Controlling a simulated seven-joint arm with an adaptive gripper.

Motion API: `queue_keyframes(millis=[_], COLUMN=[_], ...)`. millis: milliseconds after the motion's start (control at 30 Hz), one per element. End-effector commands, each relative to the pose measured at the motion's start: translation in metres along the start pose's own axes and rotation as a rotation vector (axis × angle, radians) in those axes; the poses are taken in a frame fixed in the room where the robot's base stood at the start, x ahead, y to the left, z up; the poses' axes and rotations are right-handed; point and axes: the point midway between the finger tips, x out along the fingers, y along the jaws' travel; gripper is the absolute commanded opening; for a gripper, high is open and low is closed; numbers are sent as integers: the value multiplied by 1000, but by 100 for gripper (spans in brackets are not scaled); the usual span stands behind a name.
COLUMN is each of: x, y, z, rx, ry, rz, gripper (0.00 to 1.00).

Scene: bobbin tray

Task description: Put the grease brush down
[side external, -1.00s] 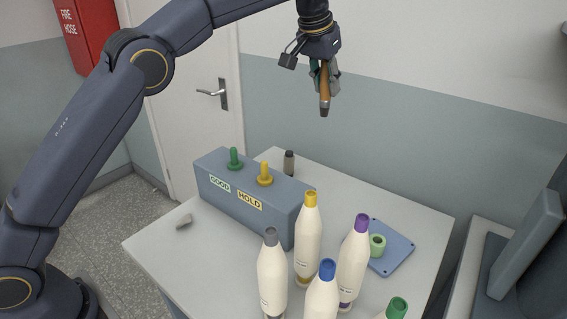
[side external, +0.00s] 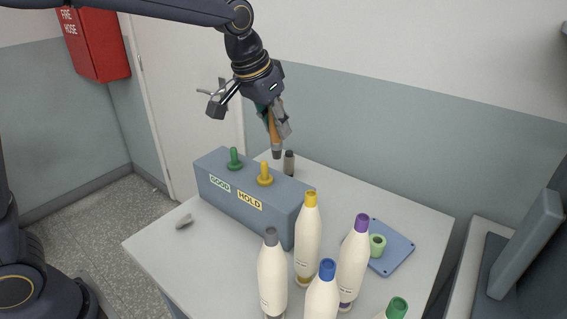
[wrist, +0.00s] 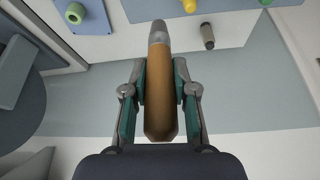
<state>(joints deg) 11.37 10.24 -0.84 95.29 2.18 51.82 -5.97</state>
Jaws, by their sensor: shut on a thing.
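The grease brush (side external: 274,132) has an orange-brown wooden handle and a dark grey end that points down. My gripper (side external: 276,122) is shut on its handle and holds it above the back of the table, behind the blue-grey GOOD/HOLD block. In the wrist view the brush (wrist: 160,90) lies between the two green-padded fingers (wrist: 160,95), its grey end pointing up the picture. The brush's end shows just left of a small dark cylinder (side external: 289,163) in the side view. I cannot tell whether any bristles show.
The GOOD/HOLD block (side external: 250,205) carries a green peg (side external: 235,160) and a yellow peg (side external: 265,175). Several white bobbins (side external: 308,235) with coloured tips stand at the front. A blue plate (side external: 395,250) with a green ring (side external: 377,246) lies at right. A small grey piece (side external: 184,221) lies at left.

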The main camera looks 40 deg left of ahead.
Motion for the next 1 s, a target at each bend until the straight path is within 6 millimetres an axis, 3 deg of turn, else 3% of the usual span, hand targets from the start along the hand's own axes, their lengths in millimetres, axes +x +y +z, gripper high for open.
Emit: queue_keyframes(millis=[33,200,400,600,1000], x=[7,34,57,79,134], y=[1,4,4,3,3], z=[22,86,143,170,191], rx=[13,57,98,124,127], ry=[-5,-5,-4,-8,-8], rz=[5,20,34,42,44], gripper=[0,0,0,0,0])
